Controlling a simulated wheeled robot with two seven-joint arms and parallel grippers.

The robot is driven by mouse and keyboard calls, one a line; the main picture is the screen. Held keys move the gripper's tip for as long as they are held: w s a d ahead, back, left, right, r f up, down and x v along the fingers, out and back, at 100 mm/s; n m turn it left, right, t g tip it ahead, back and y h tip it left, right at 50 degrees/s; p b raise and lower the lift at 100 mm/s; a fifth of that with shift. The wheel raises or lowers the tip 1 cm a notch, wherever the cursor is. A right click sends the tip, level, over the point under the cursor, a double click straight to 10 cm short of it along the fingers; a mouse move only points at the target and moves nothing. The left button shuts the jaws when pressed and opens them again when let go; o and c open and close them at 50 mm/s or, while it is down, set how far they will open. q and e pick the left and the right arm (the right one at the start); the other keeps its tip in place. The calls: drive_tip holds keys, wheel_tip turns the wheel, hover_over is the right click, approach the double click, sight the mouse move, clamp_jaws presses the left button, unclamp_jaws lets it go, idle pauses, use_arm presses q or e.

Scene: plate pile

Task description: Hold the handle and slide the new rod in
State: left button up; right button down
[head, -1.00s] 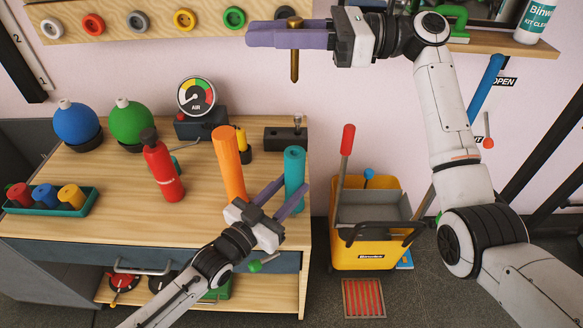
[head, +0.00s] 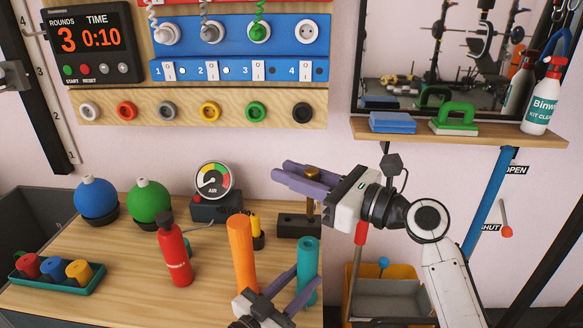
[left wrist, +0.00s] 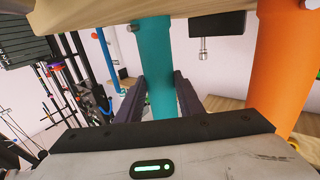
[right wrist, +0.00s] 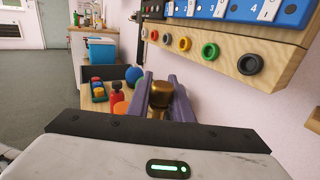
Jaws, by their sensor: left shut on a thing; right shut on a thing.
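A teal cylindrical handle (head: 306,258) stands upright at the right end of the wooden table. My left gripper (head: 306,279) is shut around it; in the left wrist view the teal handle (left wrist: 158,65) is between the dark fingers. My right gripper (head: 282,173) is shut on a brass rod (head: 311,208), held upright with its wide head above the fingers. In the right wrist view the rod's head (right wrist: 158,92) shows between the purple fingers. A dark block (head: 290,226) is behind the rod. I cannot tell whether the rod's lower end touches it.
An orange cylinder (head: 241,255) and a red extinguisher-like bottle (head: 174,255) stand left of the teal handle. An air gauge (head: 213,180) is behind them. A shelf with a green handled block (head: 455,117) and a spray bottle (head: 545,98) is at upper right.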

drive_tip(key=shift+f, duration=2.85)
wheel_tip(320, 180, down, 8)
drive_tip(key=shift+f, duration=0.25)
idle(2.5)
drive_tip(key=c, duration=1.5)
unclamp_jaws()
drive_tip(key=shift+f, duration=0.1)
drive_tip(key=shift+c, duration=0.2)
drive_tip(key=shift+s+f, duration=0.1)
use_arm(q)
drive_tip(key=shift+o, duration=0.2)
drive_tip(key=shift+a, duration=0.1)
use_arm(e)
drive_tip(key=v, duration=1.2)
drive_tip(key=shift+r, duration=0.25)
